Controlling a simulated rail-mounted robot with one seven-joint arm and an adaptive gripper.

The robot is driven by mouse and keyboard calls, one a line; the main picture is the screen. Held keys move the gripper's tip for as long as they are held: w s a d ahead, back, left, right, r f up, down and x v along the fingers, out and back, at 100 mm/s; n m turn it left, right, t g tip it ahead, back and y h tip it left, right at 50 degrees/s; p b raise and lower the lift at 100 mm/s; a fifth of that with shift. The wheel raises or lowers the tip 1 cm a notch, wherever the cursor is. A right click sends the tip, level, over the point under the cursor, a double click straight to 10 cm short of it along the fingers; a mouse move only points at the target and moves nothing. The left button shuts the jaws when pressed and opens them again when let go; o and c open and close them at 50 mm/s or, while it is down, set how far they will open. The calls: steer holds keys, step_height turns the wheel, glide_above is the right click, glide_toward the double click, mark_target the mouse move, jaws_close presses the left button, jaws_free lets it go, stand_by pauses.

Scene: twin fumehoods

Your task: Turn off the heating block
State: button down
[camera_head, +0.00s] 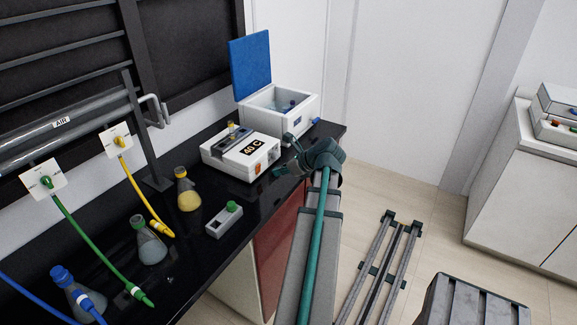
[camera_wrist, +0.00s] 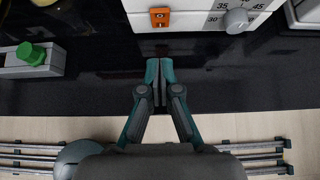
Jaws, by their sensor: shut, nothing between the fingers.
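The heating block (camera_head: 232,160) is a white box near the back of the black bench, with a dark top, a vial standing in it and a "40 C" display. In the wrist view its front edge shows an orange switch (camera_wrist: 159,17) and, to the right, a grey knob (camera_wrist: 237,20) with a number scale. Which way the switch is set is too small to tell. My gripper (camera_wrist: 158,65) is shut and empty, over the bench edge in front of the block. Its fingertips are apart from the switch and nearly in line with it.
A white box with a raised blue lid (camera_head: 252,72) stands behind the block. A small grey holder with a green cap (camera_head: 231,207), a yellow flask (camera_head: 188,197) and other flasks with hoses stand to the left. The floor (camera_head: 400,180) beyond my arm is open.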

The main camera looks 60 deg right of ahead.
mark_target(259, 170)
steer(key=shift+w+f+p, duration=0.2)
steer(key=shift+w+p, duration=0.05)
steer(key=shift+w, duration=0.75)
steer(key=shift+w+f+p, duration=0.15)
steer(key=shift+w+p, duration=0.15)
steer(key=shift+w, duration=0.7)
steer(key=shift+w+f+p, duration=0.2)
steer(key=shift+w+p, duration=0.05)
steer(key=shift+w, duration=0.75)
